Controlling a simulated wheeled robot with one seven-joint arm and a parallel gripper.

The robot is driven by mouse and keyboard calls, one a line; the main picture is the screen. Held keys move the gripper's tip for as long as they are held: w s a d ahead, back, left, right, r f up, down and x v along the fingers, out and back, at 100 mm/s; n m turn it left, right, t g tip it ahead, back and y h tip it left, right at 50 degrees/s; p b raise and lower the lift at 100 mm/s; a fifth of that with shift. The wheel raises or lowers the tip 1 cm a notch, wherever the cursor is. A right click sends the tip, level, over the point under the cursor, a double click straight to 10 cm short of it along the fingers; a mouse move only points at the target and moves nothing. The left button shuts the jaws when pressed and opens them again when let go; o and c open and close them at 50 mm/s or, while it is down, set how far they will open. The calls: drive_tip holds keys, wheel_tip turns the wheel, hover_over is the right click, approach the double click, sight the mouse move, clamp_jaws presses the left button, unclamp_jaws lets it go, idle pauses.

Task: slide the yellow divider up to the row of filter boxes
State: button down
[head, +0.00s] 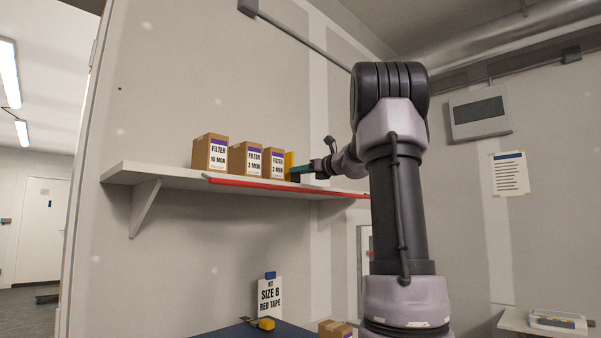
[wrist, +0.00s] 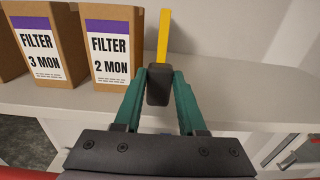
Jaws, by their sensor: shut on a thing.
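The yellow divider (head: 289,160) stands upright on the wall shelf, at the right end of the row of filter boxes. It also shows in the wrist view (wrist: 164,36), with a dark grip block (wrist: 158,86) at its front. My gripper (wrist: 159,80) has its green fingers shut on that block; in the head view it (head: 301,170) reaches in from the right. The nearest box, FILTER 2 MON (wrist: 108,46), is just left of the divider, with a narrow gap in the wrist view. FILTER 3 MON (head: 245,160) and FILTER 10 MON (head: 210,153) stand further left.
The shelf (head: 150,174) has a red strip (head: 280,187) along its front edge. Below are a dark mat (head: 245,331), a KIT SIZE B RED TAPE sign (head: 269,297) and a cardboard box (head: 335,329).

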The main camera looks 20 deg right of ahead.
drive_tip(key=shift+s+a, duration=0.3)
drive_tip(key=shift+a, duration=0.4)
drive_tip(key=shift+s+a, duration=0.25)
drive_tip(key=shift+a, duration=0.45)
drive_tip(key=shift+d, duration=0.2)
drive_tip(key=shift+c, duration=2.4)
unclamp_jaws()
drive_tip(key=v, duration=1)
drive_tip(key=shift+s, duration=0.35)
drive_tip(key=shift+d, duration=0.1)
